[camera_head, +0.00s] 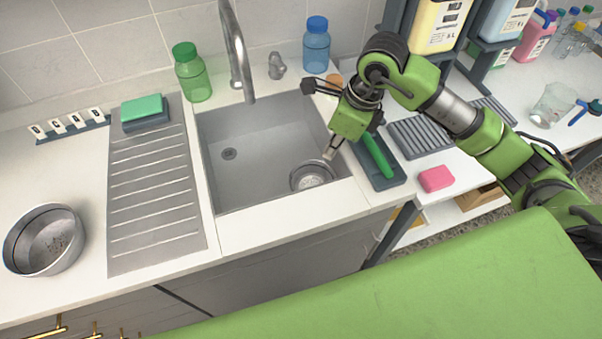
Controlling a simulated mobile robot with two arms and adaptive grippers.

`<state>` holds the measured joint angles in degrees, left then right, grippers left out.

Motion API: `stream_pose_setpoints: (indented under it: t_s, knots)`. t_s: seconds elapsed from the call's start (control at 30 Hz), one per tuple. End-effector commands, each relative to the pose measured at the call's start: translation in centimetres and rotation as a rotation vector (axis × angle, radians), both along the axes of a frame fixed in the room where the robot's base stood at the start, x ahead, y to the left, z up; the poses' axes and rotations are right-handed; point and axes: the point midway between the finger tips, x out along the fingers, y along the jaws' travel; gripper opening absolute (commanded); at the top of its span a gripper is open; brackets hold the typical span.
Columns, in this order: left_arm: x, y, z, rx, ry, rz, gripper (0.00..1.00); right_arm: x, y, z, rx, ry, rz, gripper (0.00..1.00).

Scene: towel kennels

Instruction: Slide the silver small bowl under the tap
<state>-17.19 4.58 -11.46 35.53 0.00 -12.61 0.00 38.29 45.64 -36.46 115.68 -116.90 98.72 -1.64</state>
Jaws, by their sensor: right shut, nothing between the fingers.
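The silver small bowl (312,178) sits in the sink (262,184), in its front right corner. The tap (238,60) rises behind the sink, and its spout ends over the back part of the basin, up and left of the bowl. My right gripper (329,154) is shut and empty, pointing down at the bowl's back right rim. I cannot tell whether the fingertips touch the rim. My left gripper is not in view.
A larger metal bowl (44,240) stands on the counter at far left. A ribbed drainboard (155,190) lies left of the sink. A green bottle (192,75) and a blue bottle (316,48) stand behind. A dark tray (384,178) with a green-handled tool lies right. The basin's left and middle are clear around the drain.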

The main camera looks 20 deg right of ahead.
Motion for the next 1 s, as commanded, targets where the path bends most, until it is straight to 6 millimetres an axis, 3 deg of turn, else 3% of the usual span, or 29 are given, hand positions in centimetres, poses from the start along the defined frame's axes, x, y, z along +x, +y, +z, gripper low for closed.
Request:
stream_pose_setpoints:
  t_s: [0.03,0.43,0.67,1.0]
  knots:
    - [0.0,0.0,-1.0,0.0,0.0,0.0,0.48,0.0,0.0,-1.0,0.0,0.0,0.0,0.0]
    - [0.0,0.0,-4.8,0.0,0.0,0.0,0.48,0.0,0.0,-4.8,0.0,0.0,0.0,0.0]
    - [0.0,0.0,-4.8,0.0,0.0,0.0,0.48,0.1,0.2,-5.7,0.001,0.004,0.001,0.0]
    - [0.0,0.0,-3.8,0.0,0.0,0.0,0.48,1.0,1.5,-12.0,0.002,0.007,0.0,0.0]
